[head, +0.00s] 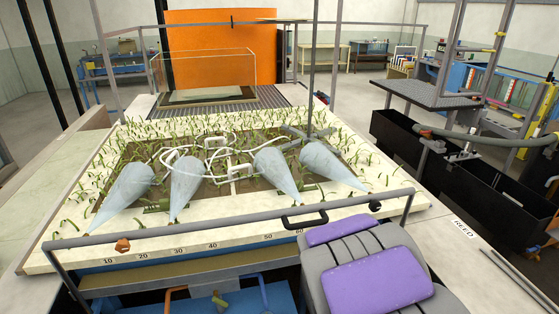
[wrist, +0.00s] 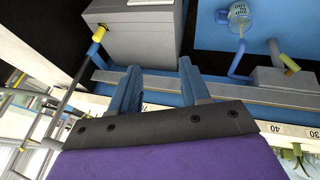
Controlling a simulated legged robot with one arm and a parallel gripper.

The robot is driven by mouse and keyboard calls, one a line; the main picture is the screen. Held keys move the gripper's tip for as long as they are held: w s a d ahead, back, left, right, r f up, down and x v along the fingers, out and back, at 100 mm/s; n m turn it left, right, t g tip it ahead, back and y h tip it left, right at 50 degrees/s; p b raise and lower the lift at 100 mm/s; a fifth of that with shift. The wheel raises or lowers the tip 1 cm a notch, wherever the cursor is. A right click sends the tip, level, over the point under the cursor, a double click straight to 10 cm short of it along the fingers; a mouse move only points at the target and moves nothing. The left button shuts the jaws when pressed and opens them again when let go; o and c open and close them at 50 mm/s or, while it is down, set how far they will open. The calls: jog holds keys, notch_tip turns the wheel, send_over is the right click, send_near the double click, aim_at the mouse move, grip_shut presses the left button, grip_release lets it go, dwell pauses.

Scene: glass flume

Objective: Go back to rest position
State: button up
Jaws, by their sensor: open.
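My gripper (wrist: 160,84) shows in the wrist view as two blue fingers reaching up from a dark bracket with a purple part below it. The fingers stand apart and nothing is held between them. Behind them run a grey-blue beam and dark blue panels, with a grey box (wrist: 135,37) above the left finger. I cannot make out the gripper's fingers in the head view. There, purple pads on a grey body, which look like parts of me, stand at the front edge of the flume bed.
A planted bed (head: 75,215) with several pale blue cones (head: 186,183) fills the middle. A grey rail (head: 240,236) crosses its front, above a numbered scale (head: 200,253). Black tanks (head: 470,185) stand at right.

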jog(key=s+r+m+g, duration=0.1)
jog(key=s+r, duration=0.3)
jog(key=s, duration=0.5)
jog(key=s+r+m+g+y+b, duration=0.1)
jog(key=s+r+g, duration=0.2)
jog(key=s, duration=0.7)
jog(key=s+r+m+g, duration=0.1)
jog(key=s+r+g, duration=0.2)
jog(key=s+r, duration=0.3)
jog(key=s, duration=0.4)
jog(key=shift+s+a+r+m+y, duration=0.15)
jog(key=shift+a+r+m+y, duration=0.15)
jog(key=shift+a+r+y, duration=0.1)
dwell(1.3)
